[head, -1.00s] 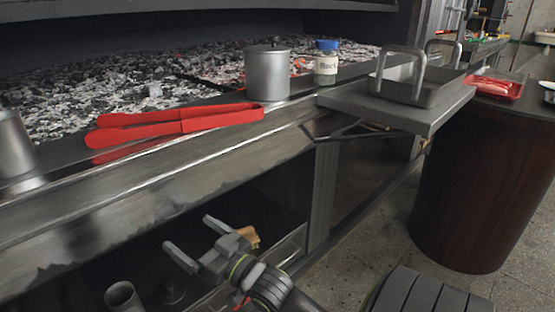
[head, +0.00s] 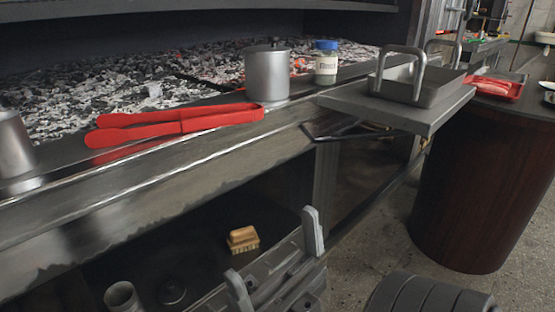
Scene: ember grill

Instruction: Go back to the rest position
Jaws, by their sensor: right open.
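My right gripper (head: 275,262) is in the lower middle of the head view, below the grill's front ledge. Its two fingers are spread apart with nothing between them. A wooden brush (head: 242,238) lies on the dark lower shelf just beyond the fingers, apart from them. My left gripper is not in the head view.
Red tongs (head: 175,123), a metal pot (head: 267,75) and a blue-lidded jar (head: 326,66) rest along the ledge before the coals. A handled pan (head: 435,90) sits on a side shelf (head: 400,112). A brown round stand (head: 480,190) is at right. Open floor lies between.

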